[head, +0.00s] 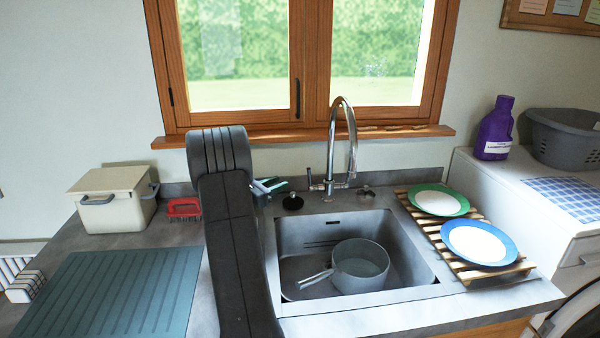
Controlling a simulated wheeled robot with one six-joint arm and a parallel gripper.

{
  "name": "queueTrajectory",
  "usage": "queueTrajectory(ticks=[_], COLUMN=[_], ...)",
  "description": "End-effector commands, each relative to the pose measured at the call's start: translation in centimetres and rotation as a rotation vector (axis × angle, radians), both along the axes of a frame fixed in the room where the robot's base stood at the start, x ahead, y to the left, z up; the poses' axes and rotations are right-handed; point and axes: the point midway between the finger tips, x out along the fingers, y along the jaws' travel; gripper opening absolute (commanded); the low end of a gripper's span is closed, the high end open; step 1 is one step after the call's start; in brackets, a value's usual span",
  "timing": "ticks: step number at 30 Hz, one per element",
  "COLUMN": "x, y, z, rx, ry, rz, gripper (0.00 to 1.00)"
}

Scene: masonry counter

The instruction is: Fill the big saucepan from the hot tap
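A grey saucepan (360,266) sits upright in the sink (290,250), its handle pointing left. A paler grey round area shows inside it; I cannot tell whether this is water or the bare bottom. The tall chrome tap (352,135) arches above the back of the sink, with a lever (311,180) on its left side. No stream shows from its spout. My dark arm stands left of the sink. What looks like the end of my gripper (270,186) peeps out behind it, left of the tap lever and apart from it. The rest is hidden by my arm.
A black round knob (292,202) and a metal one (367,192) stand behind the sink. A slatted wooden rack (480,271) holds two plates at right. A cream box (112,198), red brush (184,208) and green ribbed mat (110,290) lie left.

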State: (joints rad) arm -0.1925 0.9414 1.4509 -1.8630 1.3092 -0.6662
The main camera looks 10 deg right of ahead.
Motion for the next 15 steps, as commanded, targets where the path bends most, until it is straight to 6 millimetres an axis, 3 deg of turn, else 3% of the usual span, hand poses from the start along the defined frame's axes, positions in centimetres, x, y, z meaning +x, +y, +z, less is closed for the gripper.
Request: queueTrajectory(ticks=[5,15], x=[1.0,4.9], y=[-1.7,-7.8], z=[0.1,0.2], rx=[0.000,0.001], ry=[0.000,-0.001], rz=[-0.003,-0.004], gripper=[0.31,0.31])
